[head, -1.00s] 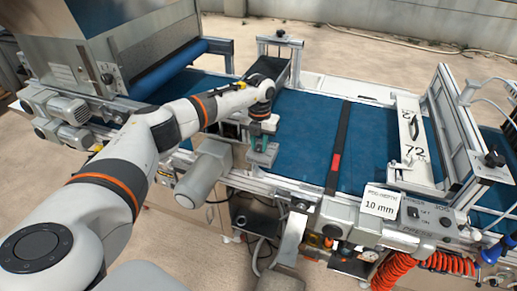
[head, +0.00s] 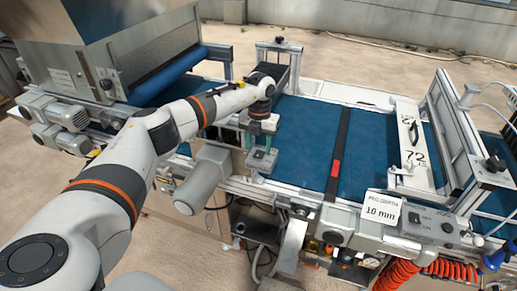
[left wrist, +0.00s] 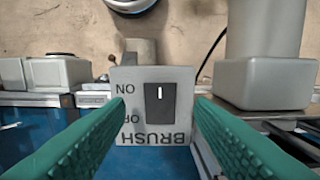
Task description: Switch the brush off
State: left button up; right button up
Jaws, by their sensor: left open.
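The brush switch box (left wrist: 155,80) is a grey box lettered ON, OFF and BRUSH, upside down in the left wrist view. Its black rocker switch (left wrist: 160,103) has a white mark near the ON end. My left gripper (head: 257,141) is open, with teal fingers on either side of the box in the left wrist view (left wrist: 160,125). Nothing is between the fingertips that I can see gripped. In the head view a small grey box (head: 262,160) shows just below the fingers. My right gripper is not in view.
A blue conveyor belt (head: 305,135) runs along the machine. A grey motor (head: 203,180) sits left of the gripper, near the front rail. A control panel (head: 432,224) with its own switch and a 10 mm sign (head: 381,208) stand at the right.

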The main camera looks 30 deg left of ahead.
aim_at(259, 153)
pick_arm(q)
notch_tip(259, 153, up, 10)
jog(key=b, duration=0.3)
jog(key=shift+w, duration=0.2)
